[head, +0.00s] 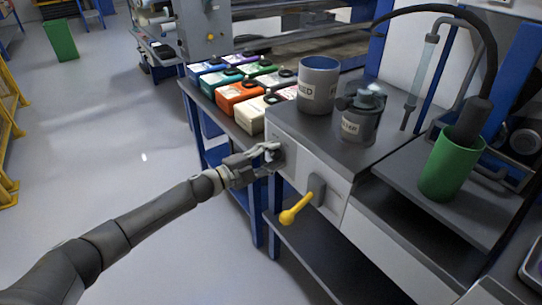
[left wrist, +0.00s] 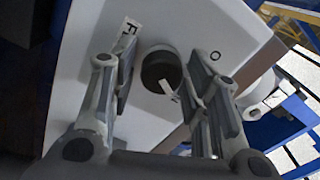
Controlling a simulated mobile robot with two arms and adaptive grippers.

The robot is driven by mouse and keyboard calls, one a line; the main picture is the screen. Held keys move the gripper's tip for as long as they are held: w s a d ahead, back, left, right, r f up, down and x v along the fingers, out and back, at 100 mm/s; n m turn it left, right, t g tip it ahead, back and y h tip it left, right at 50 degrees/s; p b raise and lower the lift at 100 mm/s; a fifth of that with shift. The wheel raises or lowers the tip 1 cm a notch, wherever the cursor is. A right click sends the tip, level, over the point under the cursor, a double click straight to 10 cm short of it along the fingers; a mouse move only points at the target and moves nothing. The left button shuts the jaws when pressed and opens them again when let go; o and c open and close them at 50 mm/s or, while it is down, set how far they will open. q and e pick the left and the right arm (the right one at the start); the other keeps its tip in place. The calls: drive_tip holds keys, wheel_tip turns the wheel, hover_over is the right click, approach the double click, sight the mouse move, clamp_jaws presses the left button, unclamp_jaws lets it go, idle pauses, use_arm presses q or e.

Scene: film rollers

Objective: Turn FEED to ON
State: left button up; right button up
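The FEED knob (left wrist: 158,66) is a dark round dial on a light grey panel (left wrist: 85,75). It carries a white pointer mark (left wrist: 167,88). A partly hidden label starting with F (left wrist: 128,30) and a round "O" mark (left wrist: 215,55) are printed beside it. My left gripper (left wrist: 158,88) is open, with its fingers on either side of the knob; I cannot tell whether they touch it. In the head view the left gripper (head: 272,152) is at the panel's left part and mostly hides the knob. My right gripper is out of view.
A yellow-handled lever (head: 296,208) sticks out of the panel right of the left gripper. On top stand a grey cup (head: 318,88) and a dark lidded pot (head: 358,122). Several coloured cartons (head: 240,97) stand behind. A green container (head: 450,170) is at right.

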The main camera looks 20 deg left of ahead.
use_arm(q)
drive_tip(key=shift+o, duration=0.4)
drive_tip(key=shift+s+a, duration=0.1)
drive_tip(key=v, duration=1.1)
drive_tip(key=shift+s+a, duration=0.25)
drive_tip(key=shift+s, duration=0.05)
